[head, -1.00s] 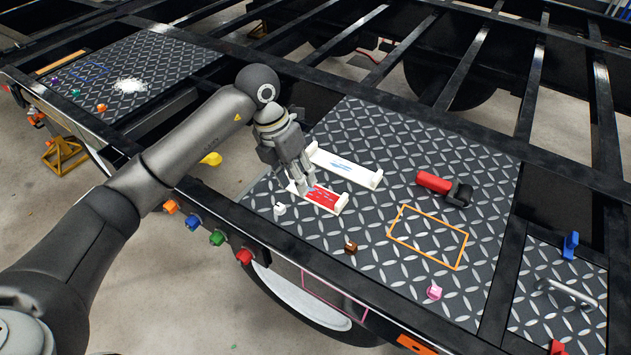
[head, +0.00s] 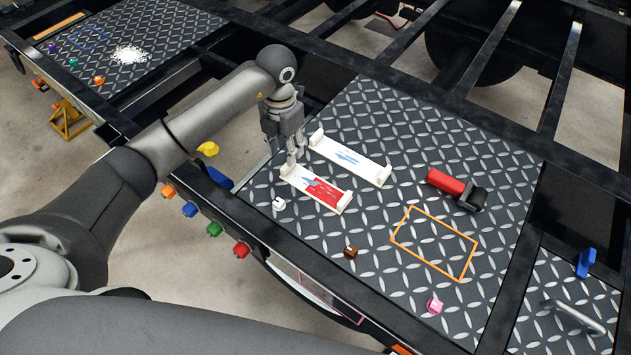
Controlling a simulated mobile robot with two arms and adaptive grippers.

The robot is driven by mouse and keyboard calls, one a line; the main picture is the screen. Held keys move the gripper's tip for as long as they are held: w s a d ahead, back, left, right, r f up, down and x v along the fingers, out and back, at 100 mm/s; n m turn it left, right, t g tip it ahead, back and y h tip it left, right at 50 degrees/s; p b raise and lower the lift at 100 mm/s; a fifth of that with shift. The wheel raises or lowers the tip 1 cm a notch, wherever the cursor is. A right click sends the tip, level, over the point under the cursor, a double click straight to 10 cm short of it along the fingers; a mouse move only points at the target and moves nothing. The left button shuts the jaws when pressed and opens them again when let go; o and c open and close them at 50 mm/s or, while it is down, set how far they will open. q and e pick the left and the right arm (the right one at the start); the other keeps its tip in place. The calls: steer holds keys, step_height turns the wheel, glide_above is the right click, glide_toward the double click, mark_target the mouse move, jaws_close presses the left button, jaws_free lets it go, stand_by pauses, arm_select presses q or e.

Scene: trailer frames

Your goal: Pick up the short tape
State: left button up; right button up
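The short tape (head: 327,192) is a red strip with white and pale blue marks. It lies in the shorter white holder (head: 343,204) on the diamond-plate panel. My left gripper (head: 291,164) points down at the left end of this holder, with its fingertips close to or just above that end. The fingers look near each other, and I cannot tell whether they touch the tape or how far apart they are. A longer white holder (head: 374,174) with a white and blue strip lies just behind. My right gripper is not in view.
A red and black roller tool (head: 447,182) lies to the right. An orange outlined rectangle (head: 433,242) marks clear plate. White (head: 278,203), brown (head: 350,252) and pink (head: 434,305) small pieces stand nearby. Dark frame rails border the panel.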

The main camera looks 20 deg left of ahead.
arm_select(q)
steer(key=f, duration=0.1)
steer(key=f+p, duration=0.1)
steer(key=f, duration=0.1)
steer(key=shift+s+d+f+p, duration=0.15)
steer(key=shift+s+f+p, duration=0.05)
steer(key=shift+s+p, duration=0.1)
steer(key=shift+f, duration=0.45)
steer(key=shift+w, duration=0.1)
steer(key=c, duration=0.5)
jaws_close()
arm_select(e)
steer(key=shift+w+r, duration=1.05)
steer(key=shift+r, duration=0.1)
